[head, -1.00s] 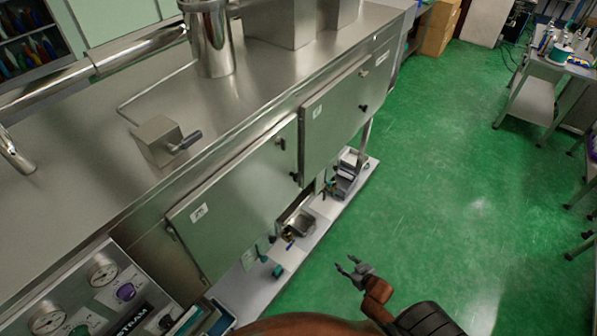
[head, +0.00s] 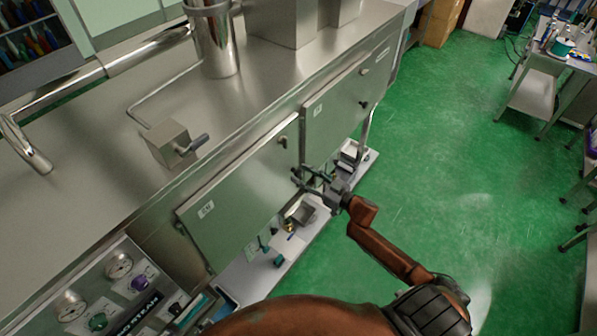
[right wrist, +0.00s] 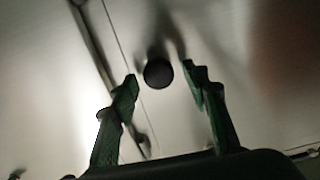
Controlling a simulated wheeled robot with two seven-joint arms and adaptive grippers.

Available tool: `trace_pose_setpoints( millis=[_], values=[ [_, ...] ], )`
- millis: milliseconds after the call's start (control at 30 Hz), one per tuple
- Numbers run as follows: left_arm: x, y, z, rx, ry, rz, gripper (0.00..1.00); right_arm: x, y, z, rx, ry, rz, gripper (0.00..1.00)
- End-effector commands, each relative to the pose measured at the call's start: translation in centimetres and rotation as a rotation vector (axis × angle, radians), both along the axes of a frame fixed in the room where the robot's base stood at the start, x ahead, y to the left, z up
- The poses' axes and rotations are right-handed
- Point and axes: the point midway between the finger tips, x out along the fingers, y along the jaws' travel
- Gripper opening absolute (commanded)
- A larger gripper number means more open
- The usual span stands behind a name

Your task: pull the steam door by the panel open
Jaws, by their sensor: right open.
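The steam door by the panel (head: 240,195) is the nearer flat metal door on the machine's front, with a small white label. It looks closed. One dark knob (head: 283,141) sits near its upper right corner. My right gripper (head: 304,180) is open at the door's lower right edge. In the right wrist view a round black knob (right wrist: 158,73) stands between the tips of my open right fingers, with gaps visible on both sides. In the head view the gripper hides that lower knob. My left gripper is out of view.
The gauge panel (head: 120,285) is at the lower left. A second closed door (head: 340,105) adjoins on the far side. A low white shelf (head: 245,277) with small parts runs below the doors. The green floor (head: 440,150) to the right is clear, up to a trolley (head: 530,95).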

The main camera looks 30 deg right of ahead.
Motion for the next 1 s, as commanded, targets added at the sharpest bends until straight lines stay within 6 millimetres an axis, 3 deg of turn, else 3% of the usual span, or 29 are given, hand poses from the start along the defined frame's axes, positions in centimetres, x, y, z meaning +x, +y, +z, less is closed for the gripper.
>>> trace_pose_setpoints(
  millis=[200,500,1000],
  values=[
    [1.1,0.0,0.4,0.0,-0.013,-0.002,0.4,1.9,0.8,0.0,0.0,0.001,-0.001,0.42],
    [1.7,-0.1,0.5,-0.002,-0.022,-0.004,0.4,2.1,0.9,-0.1,-0.001,0.002,-0.002,0.42],
    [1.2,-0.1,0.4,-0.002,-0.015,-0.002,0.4,2.1,0.9,-0.1,-0.001,0.002,-0.002,0.09]
  ],
)
